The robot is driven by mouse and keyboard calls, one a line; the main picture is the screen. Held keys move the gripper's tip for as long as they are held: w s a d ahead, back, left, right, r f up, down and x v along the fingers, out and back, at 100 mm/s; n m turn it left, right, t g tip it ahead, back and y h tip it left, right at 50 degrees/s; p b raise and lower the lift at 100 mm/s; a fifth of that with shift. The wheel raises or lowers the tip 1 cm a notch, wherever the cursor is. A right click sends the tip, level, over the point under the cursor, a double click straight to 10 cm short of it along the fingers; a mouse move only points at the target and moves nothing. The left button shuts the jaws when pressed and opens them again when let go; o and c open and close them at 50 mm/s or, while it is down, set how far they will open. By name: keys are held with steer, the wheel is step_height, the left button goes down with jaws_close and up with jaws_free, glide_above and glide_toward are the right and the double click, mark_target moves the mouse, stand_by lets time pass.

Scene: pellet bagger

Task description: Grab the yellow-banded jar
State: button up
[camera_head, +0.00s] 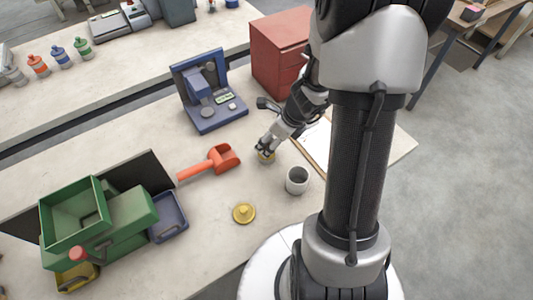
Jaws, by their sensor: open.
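My gripper (265,148) points down over a small round thing with yellow on it (267,158), which I take to be the yellow-banded jar. The fingers hide most of it, and I cannot tell whether they touch it. My gripper is open. A grey-white open cup or jar (297,181) stands just in front and to the right, with no yellow band showing. A yellow knobbed disc, like a lid (243,213), lies on the bench nearer to me.
An orange scoop (212,162) lies left of my gripper. A blue bench machine (208,92) and a red drawer cabinet (279,52) stand behind. A green bin unit (125,222) with a blue tray (168,217) is at left. A clipboard (315,145) lies right, partly behind my arm.

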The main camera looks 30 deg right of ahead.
mark_target(267, 145)
steer(key=b+x, duration=0.2)
steer(key=x, duration=0.3)
steer(key=shift+a+b, duration=0.15)
steer(key=shift+b, duration=0.25)
steer(key=shift+r, duration=0.15)
steer(key=shift+s, duration=0.1)
steer(key=shift+c, duration=0.4)
steer(key=c, duration=1.4)
